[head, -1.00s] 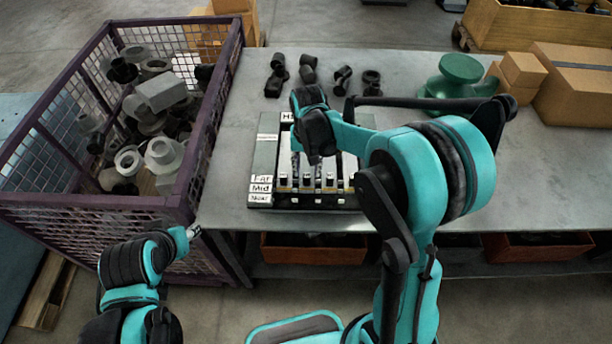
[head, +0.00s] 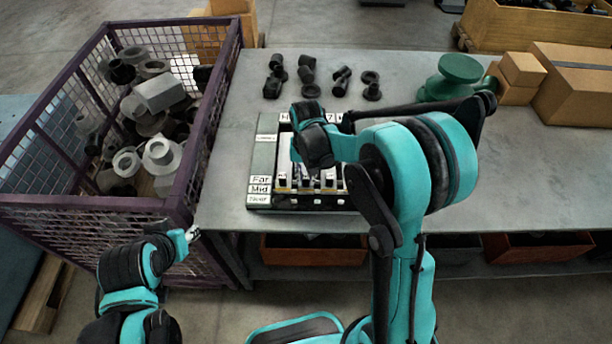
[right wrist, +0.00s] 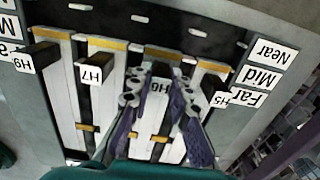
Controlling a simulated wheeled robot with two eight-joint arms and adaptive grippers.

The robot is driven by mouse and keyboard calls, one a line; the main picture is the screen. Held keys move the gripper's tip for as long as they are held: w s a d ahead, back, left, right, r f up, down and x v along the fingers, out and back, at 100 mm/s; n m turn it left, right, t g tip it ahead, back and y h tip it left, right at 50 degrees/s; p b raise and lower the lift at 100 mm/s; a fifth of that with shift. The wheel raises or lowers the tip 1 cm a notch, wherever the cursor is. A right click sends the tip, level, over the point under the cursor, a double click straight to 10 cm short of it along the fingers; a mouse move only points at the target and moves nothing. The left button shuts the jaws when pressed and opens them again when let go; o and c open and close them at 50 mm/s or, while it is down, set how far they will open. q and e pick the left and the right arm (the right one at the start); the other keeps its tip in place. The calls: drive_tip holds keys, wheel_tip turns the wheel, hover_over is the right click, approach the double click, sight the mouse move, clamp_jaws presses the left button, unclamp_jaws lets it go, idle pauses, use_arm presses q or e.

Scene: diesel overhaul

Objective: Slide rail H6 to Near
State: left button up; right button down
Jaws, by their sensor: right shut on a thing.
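The rail board (head: 262,160) lies on the grey table, with Far, Mid and Near labels on its left side. My right gripper (head: 318,152) is over the board and hides much of its middle. In the right wrist view, which shows the board upside down, its two fingers (right wrist: 158,88) are closed around the H6 handle (right wrist: 160,88). The H7 handle (right wrist: 92,73) and H5 handle (right wrist: 220,98) stand on either side of it. I cannot tell exactly which row H6 lines up with. My left gripper (head: 190,235) is low at the left, away from the board; its fingers are unclear.
A purple mesh bin (head: 185,210) of metal parts stands left of the table. Several black fittings (head: 306,70) lie behind the board. A green part (head: 458,75) and cardboard boxes (head: 575,80) are at the back right. The table's right front (head: 540,180) is clear.

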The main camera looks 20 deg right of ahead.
drive_tip(key=s, duration=0.2)
drive_tip(key=s+a, duration=0.1)
drive_tip(key=shift+s, duration=0.35)
drive_tip(key=c, duration=1.5)
unclamp_jaws()
drive_tip(key=shift+o, duration=0.5)
drive_tip(key=shift+s, duration=0.1)
drive_tip(key=shift+r, duration=0.35)
wheel_tip(320, 180, up, 11)
drive_tip(key=shift+r, duration=0.15)
